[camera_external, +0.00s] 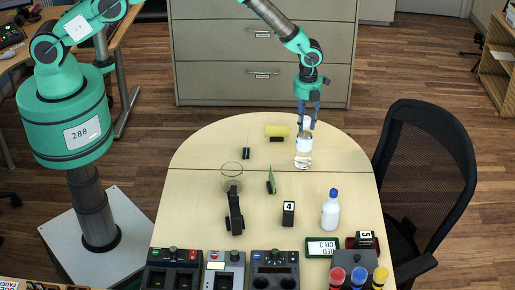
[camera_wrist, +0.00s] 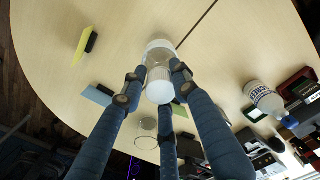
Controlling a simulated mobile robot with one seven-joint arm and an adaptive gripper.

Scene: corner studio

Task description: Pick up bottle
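A clear bottle with a white cap (camera_external: 303,154) stands upright near the table's far right side. It also shows in the wrist view, its white ribbed cap (camera_wrist: 159,88) toward the camera. My gripper (camera_external: 307,118) points down over it from above. In the wrist view its dark blue fingers (camera_wrist: 157,88) are around the cap, one on each side and one below it in the picture. I cannot tell whether they press on the cap. A second bottle, white with a blue cap (camera_external: 330,212), stands nearer the front right; it also shows in the wrist view (camera_wrist: 265,98).
A yellow object (camera_external: 277,131) lies just left of the clear bottle. A green card in a black holder (camera_external: 271,180), a black block marked 4 (camera_external: 288,213) and a black stand (camera_external: 235,211) are nearer. Devices line the front edge. A black chair (camera_external: 425,165) stands at the right.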

